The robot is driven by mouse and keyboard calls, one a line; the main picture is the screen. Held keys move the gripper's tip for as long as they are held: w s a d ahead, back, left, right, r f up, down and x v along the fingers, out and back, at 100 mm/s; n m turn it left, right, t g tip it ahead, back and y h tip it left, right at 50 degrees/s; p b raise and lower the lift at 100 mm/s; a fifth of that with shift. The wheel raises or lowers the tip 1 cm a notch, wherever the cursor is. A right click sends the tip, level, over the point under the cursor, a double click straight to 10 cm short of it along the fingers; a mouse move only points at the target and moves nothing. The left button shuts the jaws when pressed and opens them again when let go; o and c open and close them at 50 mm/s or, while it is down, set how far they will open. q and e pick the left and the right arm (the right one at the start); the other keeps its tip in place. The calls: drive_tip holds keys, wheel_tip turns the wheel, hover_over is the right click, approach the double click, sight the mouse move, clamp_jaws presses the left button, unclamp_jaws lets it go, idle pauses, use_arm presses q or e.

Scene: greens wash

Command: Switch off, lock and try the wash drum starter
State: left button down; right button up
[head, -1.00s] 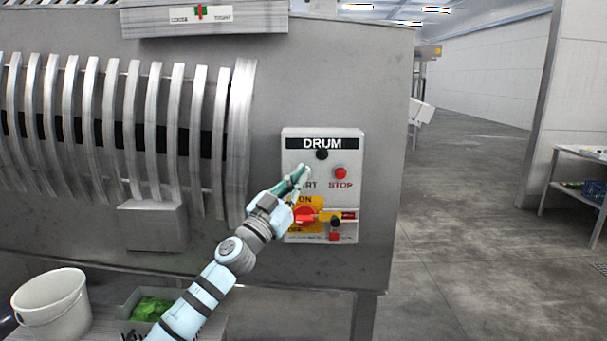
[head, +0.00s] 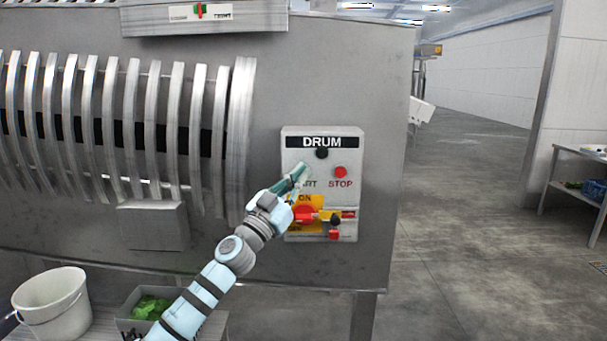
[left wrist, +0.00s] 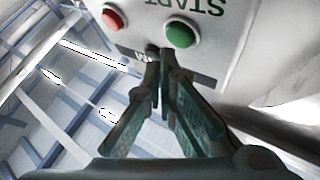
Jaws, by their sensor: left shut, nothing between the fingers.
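The drum starter (head: 288,140) is a grey box labelled DRUM on the machine's steel side panel. It has a black round part (head: 321,153) at the top and a red STOP button (head: 340,172). My left gripper (head: 301,171) is shut and empty, its tips in front of the START button, which they mostly hide in the head view. The green START button (left wrist: 180,34) shows in the left wrist view just beyond the fingertips; contact cannot be told. Below, a red rotary switch (head: 305,214) sits on a yellow ON plate (head: 306,199), partly behind my wrist. Yellow, black and red pieces (head: 335,220) lie to its right.
The ribbed drum (head: 240,130) is left of the starter, with a grey block (head: 153,226) under it. A white bucket (head: 52,304) and a crate (head: 125,325) with greens stand low at left. The floor (head: 450,220) at right is clear up to a table (head: 575,155).

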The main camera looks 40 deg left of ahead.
use_arm(q)
drive_tip(key=shift+w+a, duration=0.1)
drive_tip(key=shift+w+a, duration=0.15)
drive_tip(key=shift+w, duration=0.1)
drive_tip(key=shift+w+a+p, duration=0.3)
drive_tip(key=shift+p, duration=0.05)
idle(0.9)
idle(0.3)
drive_tip(key=shift+s+d+b, duration=0.35)
drive_tip(key=shift+s+d, duration=0.15)
drive_tip(key=shift+s, duration=0.15)
